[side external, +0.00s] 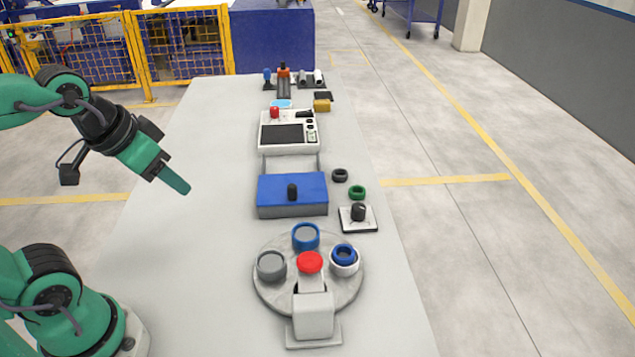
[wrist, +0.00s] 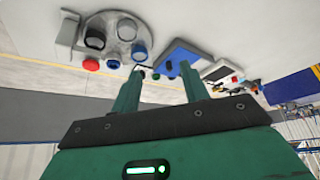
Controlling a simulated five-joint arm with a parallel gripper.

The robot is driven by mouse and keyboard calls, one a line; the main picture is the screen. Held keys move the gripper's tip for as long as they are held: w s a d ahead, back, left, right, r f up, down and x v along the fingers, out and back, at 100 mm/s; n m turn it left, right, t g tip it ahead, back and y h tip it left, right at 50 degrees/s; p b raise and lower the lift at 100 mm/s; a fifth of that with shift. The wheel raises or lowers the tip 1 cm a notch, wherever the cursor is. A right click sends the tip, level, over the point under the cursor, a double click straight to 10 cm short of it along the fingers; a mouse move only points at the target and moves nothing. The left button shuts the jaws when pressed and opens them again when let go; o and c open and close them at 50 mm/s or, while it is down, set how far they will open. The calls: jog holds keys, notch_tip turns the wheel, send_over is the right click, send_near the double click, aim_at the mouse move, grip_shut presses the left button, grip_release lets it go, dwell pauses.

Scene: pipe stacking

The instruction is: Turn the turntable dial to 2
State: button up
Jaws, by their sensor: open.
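The turntable (side external: 262,294) is a round grey disc on the table, with a grey ring-shaped part (side external: 271,266), a blue ring part (side external: 306,236), a white cup with a blue ring (side external: 344,259) and a red button-like cap (side external: 310,262). The dial, a black knob (side external: 358,211) on a small white plate, sits just behind the turntable at right. Its numbers are too small to read. My gripper (side external: 176,181) is open and empty, raised over the left side of the table, well away from the dial. In the wrist view its two fingers (wrist: 160,88) are apart, and the turntable (wrist: 126,32) shows beyond them.
A blue box (side external: 275,208) with a black knob stands behind the turntable. A black ring (side external: 340,175) and a green ring (side external: 357,192) lie beside it. A white control panel (side external: 289,147) is farther back. The table's left side is clear.

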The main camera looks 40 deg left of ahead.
jog(key=shift+o, duration=0.5)
jog(key=w+d+r+n+g, duration=0.1)
jog(key=w+d+n, duration=0.15)
jog(key=w, duration=0.75)
jog(key=w+d+r+n+g, duration=0.1)
jog(key=w+d+n+g, duration=0.15)
jog(key=w, duration=0.75)
jog(key=w+d+f+n, duration=0.2)
jog(key=w+d+f, duration=0.1)
jog(key=w+f, duration=0.2)
jog(key=w+d+f+n+g, duration=0.1)
jog(key=w+d+f+n, duration=0.1)
jog(key=w+f, duration=0.3)
jog(key=w+d+f+n+g, duration=0.1)
jog(key=w+d+f+n, duration=0.1)
jog(key=w+f, duration=0.3)
jog(key=shift+w+d+f, duration=0.35)
jog(key=shift+d+f, duration=0.3)
jog(key=shift+d, duration=0.2)
jog(key=shift+w+d+f, duration=0.1)
jog(key=shift+f, duration=0.1)
